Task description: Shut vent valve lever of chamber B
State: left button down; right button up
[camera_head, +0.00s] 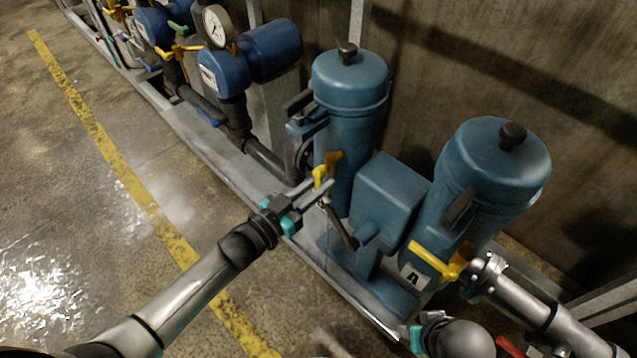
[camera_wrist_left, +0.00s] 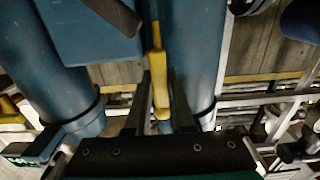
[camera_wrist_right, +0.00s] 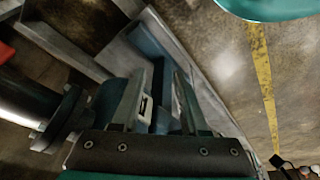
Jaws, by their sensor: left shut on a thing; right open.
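A yellow vent valve lever (camera_head: 329,165) sits low on the front of the left blue cylinder (camera_head: 346,110). No letter is visible on that cylinder; the right one (camera_head: 490,180) carries an "A" label, so the left one appears to be chamber B. My left gripper (camera_head: 321,189) is at the left lever, its fingers shut on it. In the left wrist view the lever (camera_wrist_left: 159,72) stands upright in the picture between the two fingers. My right gripper (camera_wrist_right: 163,78) is open and empty, low in front of chamber A; its fingers are not clear in the head view.
Chamber A has its own yellow lever (camera_head: 436,259). A blue box with a crank handle (camera_head: 341,228) stands between the cylinders, close to my left gripper. A pressure gauge (camera_head: 215,26) and blue pump units are farther back. The floor left of the yellow line (camera_head: 120,165) is clear.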

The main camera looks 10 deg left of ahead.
pick_arm(q)
jog(key=shift+a+m, duration=0.1)
jog(key=shift+m, duration=0.2)
jog(key=shift+w+a+m, duration=0.15)
jog(key=shift+m, duration=0.45)
jog(key=shift+w+a+r+m+p, duration=0.3)
jog(key=shift+a+r+m, duration=0.25)
jog(key=shift+m, duration=2.1)
jog(key=shift+w+a+r+m+p, duration=0.35)
jog(key=shift+r+m, duration=0.35)
jog(key=shift+m, duration=2)
jog(key=shift+w+a+r+m+p, duration=0.35)
jog(key=shift+r+m, duration=0.25)
jog(key=shift+m, duration=2.05)
pick_arm(e)
jog(key=shift+s+d+f+g, duration=0.15)
jog(key=shift+s+f, duration=0.2)
jog(key=shift+f, duration=0.5)
jog(key=shift+s+a+f+g, duration=0.15)
jog(key=shift+s+f, duration=0.15)
jog(key=shift+f, duration=0.55)
jog(key=shift+d, duration=0.1)
pick_arm(q)
jog(key=c, duration=0.8)
grip_release()
jog(key=shift+r, duration=0.1)
